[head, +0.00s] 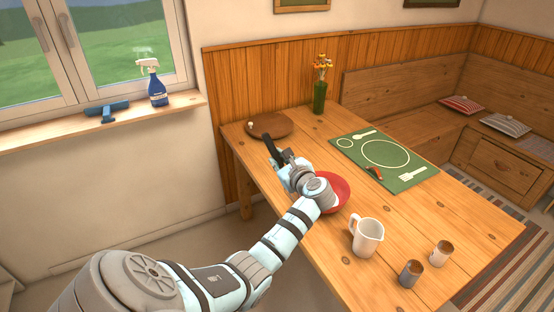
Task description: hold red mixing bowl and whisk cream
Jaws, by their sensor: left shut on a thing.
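The red mixing bowl (342,186) stands on the wooden table, partly hidden behind my left wrist. Something pale shows inside it near the wrist, but I cannot tell whether it is cream. My left gripper (283,168) is over the table's left part, just left of the bowl. It is shut on a dark slender thing (270,146) that sticks out up and to the left; I cannot tell whether this is the whisk. The fingertips are hard to make out. No whisk wires are visible. My right gripper is not in view.
A white pitcher (367,238) and two cups (441,253) (411,273) stand at the near right. A brown round board (272,122), a green vase (319,97) and a green placemat (410,165) with a small red-handled thing (375,172) lie beyond.

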